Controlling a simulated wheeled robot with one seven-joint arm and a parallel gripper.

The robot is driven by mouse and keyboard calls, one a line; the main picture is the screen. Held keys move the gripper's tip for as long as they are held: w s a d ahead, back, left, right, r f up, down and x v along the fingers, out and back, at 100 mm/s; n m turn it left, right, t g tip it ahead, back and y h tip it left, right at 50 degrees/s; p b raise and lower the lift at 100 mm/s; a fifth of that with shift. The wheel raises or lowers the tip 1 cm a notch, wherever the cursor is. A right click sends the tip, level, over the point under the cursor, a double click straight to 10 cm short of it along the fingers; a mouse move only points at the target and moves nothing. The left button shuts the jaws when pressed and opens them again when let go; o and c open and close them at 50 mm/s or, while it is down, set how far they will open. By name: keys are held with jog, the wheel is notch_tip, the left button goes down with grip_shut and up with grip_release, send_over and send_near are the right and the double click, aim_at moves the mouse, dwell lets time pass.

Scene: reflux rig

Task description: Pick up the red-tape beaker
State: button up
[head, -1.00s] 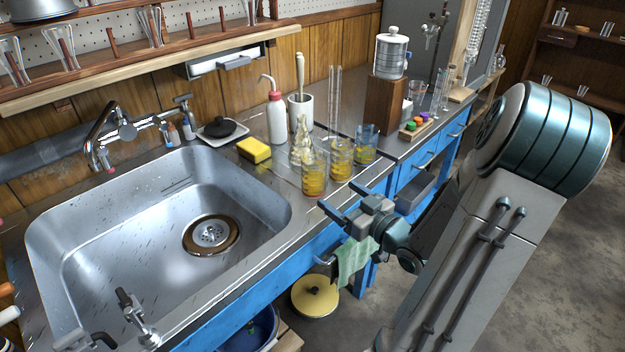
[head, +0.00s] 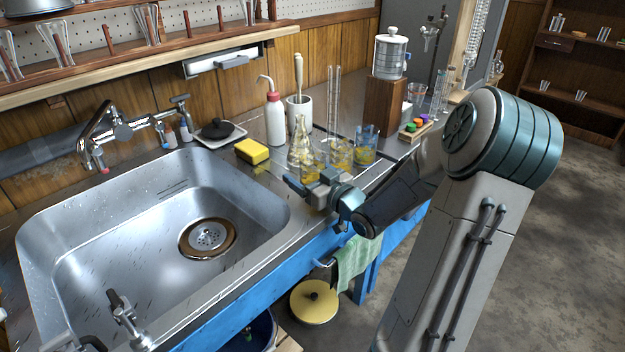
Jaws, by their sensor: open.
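Several glass beakers with yellow-orange contents stand on the steel counter right of the sink. The front beaker (head: 311,172) is partly hidden by my gripper. A middle beaker (head: 341,152) stands behind it to the right, and a bluish beaker (head: 366,146) stands farther back. I cannot make out red tape on any of them, so I cannot tell which is the red-tape beaker. My gripper (head: 304,179) is open over the counter's front edge, its fingers pointing at the front beaker. Whether the fingers reach around that beaker or touch it is unclear.
A conical flask (head: 300,146) stands just behind the front beaker. A yellow sponge (head: 252,151), a red-topped wash bottle (head: 275,122) and a white pot (head: 299,117) are nearby. The sink (head: 150,222) lies left. A green towel (head: 354,262) hangs below the counter edge.

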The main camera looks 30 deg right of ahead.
jog(key=c, duration=1.2)
jog(key=shift+r, duration=0.1)
